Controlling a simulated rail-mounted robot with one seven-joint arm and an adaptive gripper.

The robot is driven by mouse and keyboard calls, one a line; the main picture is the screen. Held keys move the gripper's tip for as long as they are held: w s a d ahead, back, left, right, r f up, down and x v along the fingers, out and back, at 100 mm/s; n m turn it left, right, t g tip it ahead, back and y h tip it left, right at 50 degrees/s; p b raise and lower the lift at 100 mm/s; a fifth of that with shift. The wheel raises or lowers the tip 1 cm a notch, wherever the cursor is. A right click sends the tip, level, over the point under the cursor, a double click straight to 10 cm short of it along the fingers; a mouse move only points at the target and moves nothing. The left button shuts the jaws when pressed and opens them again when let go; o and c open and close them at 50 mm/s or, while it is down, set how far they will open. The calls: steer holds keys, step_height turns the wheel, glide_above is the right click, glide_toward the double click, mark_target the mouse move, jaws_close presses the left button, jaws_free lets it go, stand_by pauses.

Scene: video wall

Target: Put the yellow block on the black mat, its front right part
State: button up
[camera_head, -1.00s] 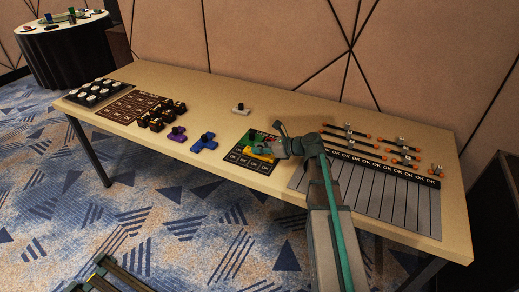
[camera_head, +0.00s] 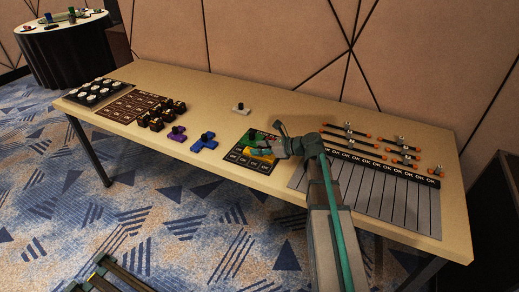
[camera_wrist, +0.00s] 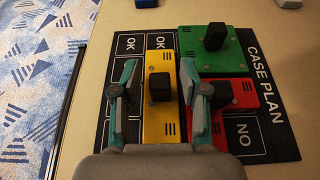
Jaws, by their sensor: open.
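My gripper (camera_wrist: 157,95) is open, with one finger on each side of the knob and a gap visible at both sides.
A blue block (camera_head: 204,142), a purple block (camera_head: 177,133) and several black blocks (camera_head: 157,122) stand left of the mat. A white block (camera_head: 241,109) is behind it. A grey rack board (camera_head: 400,202) lies to the right. Bare table (camera_head: 300,115) shows behind the mat.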

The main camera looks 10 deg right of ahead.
steer(key=v, duration=1.2)
steer(key=shift+f, duration=0.1)
